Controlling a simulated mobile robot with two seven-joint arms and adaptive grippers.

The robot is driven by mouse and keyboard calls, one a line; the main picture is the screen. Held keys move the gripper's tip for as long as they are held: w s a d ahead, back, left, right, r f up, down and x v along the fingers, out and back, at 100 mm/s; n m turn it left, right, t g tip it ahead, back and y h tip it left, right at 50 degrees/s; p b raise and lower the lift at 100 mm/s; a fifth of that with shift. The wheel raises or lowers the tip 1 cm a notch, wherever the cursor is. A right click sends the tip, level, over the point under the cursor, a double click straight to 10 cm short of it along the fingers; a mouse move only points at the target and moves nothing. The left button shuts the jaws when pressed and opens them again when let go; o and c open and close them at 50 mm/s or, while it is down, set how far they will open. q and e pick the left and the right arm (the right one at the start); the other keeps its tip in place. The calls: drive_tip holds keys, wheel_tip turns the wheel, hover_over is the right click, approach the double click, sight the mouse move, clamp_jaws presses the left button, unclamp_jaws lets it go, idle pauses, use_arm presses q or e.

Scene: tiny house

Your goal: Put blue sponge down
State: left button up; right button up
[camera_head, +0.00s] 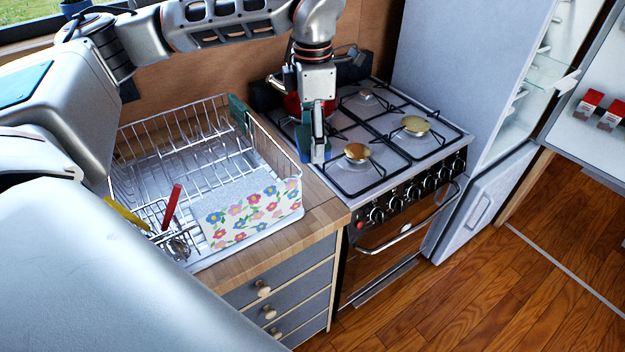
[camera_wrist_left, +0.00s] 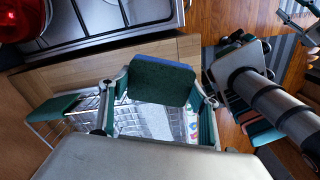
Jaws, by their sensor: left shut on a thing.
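My left gripper (camera_head: 318,155) points down over the strip of counter between the dish rack and the stove. It is shut on the blue sponge (camera_head: 304,141), whose blue face shows at the gripper's left side in the head view. In the left wrist view the sponge (camera_wrist_left: 160,82) shows a dark green scouring face and a thin blue edge, between the fingers of the gripper (camera_wrist_left: 160,98). The wooden counter (camera_wrist_left: 85,68) lies beyond it. I cannot tell whether the sponge touches the counter.
The wire dish rack (camera_head: 208,125) stands left of the gripper, with a green item (camera_head: 238,114) at its back corner. A flowered cloth (camera_head: 250,214) hangs at its front. The gas stove (camera_head: 385,150) is to the right, with a red pot (camera_head: 293,106) behind the gripper.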

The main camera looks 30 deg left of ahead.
sight(312, 190)
use_arm(q)
wheel_tip(312, 190, down, 13)
drive_tip(key=shift+r, duration=0.15)
idle(0.4)
drive_tip(key=o, duration=1)
wheel_tip(312, 190, up, 12)
drive_tip(key=shift+r, duration=0.1)
drive_tip(key=shift+d, duration=0.1)
idle(0.4)
